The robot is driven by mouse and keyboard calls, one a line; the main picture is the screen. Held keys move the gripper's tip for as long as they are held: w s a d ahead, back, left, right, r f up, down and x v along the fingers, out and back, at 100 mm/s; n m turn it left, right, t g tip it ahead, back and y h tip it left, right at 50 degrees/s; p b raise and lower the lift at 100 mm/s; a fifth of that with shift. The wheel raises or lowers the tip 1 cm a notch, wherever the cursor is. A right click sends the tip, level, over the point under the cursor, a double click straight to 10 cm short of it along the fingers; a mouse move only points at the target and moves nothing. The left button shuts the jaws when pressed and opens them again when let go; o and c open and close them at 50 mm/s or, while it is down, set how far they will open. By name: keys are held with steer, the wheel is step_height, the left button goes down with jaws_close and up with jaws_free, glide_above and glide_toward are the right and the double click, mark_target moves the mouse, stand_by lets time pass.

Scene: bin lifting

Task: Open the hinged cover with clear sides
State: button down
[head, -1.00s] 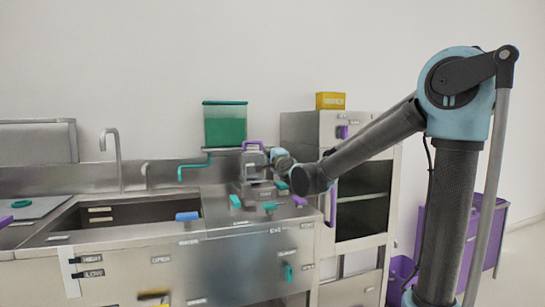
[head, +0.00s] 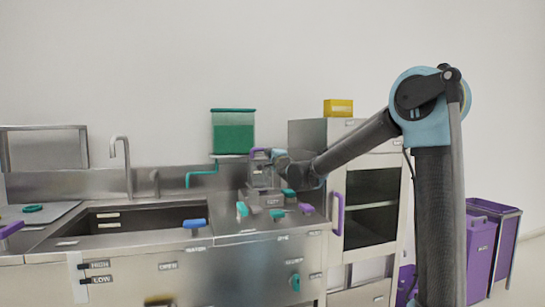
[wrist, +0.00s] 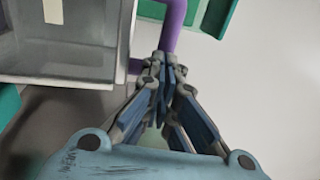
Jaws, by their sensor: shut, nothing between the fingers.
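The hinged cover with clear sides (head: 261,175) is a small grey-framed box on the counter, right of the sink. It looks closed. Its purple handle (head: 257,151) shows at the top in the head view. In the wrist view the cover (wrist: 75,40) fills the upper left, and its purple handle (wrist: 172,28) runs up from the fingertips. My gripper (wrist: 165,65) is shut with nothing between its fingers. Its tips are at the handle and overlap it in the picture; I cannot tell whether they touch. In the head view my gripper partly hides the handle's right side.
Teal controls (head: 277,214) and a purple one (head: 307,209) sit at the counter front. A green container (head: 233,132) stands on a shelf behind. The sink (head: 140,216) is to the left. A tall steel cabinet (head: 365,205) with a yellow box (head: 338,107) on top is to the right.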

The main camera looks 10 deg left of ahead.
steer(key=shift+w+a+r, duration=0.15)
steer(key=shift+w+r, duration=0.15)
steer(key=shift+w, duration=0.05)
steer(key=w+a+r, duration=0.1)
steer(key=w, duration=0.1)
steer(key=w+a+r, duration=0.1)
steer(key=w, duration=0.1)
steer(key=w+a+r, duration=0.2)
steer(key=x, duration=0.9)
steer(key=shift+f, duration=0.3)
steer(key=shift+w+d, duration=0.1)
steer(key=s+d+r, duration=0.6)
steer(key=s+r, duration=0.1)
steer(key=s, duration=0.3)
steer(key=shift+d, duration=0.2)
